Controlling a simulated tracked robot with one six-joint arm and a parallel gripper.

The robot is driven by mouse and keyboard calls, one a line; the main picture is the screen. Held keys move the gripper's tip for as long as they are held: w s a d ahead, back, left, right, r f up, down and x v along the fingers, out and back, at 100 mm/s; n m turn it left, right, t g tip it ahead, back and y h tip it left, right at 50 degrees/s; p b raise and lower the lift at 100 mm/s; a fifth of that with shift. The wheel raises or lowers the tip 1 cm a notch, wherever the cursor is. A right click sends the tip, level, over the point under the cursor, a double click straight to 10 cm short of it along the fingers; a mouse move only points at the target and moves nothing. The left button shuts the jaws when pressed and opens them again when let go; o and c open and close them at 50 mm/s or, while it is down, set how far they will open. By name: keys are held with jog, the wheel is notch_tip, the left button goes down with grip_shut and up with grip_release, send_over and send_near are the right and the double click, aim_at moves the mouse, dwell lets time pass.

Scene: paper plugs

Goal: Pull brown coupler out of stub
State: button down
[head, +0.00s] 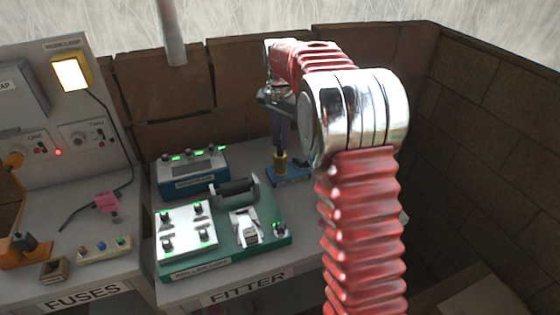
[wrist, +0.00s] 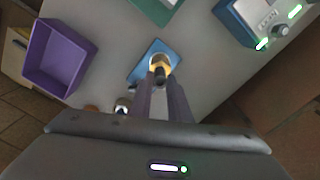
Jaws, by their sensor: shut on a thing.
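The stub (head: 281,160) is a short brass-coloured post standing upright on a blue base plate (head: 293,175) at the back right of the bench. My gripper (head: 281,149) points down over it, its dark fingers reaching the top of the post. The coupler is mostly hidden by the fingers in the head view. I cannot tell how deep it sits in the stub.
A blue box with green lights (head: 190,172) and a green roller unit (head: 273,241) stand left of the stub. The wrist view shows a purple open bin (wrist: 35,55) and small metal and brown pieces (wrist: 122,105) nearby. Brown walls (head: 490,130) enclose the bench.

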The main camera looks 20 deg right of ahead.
jog(key=shift+r, duration=2.2)
dwell(1.0)
jog(key=shift+r, duration=1.35)
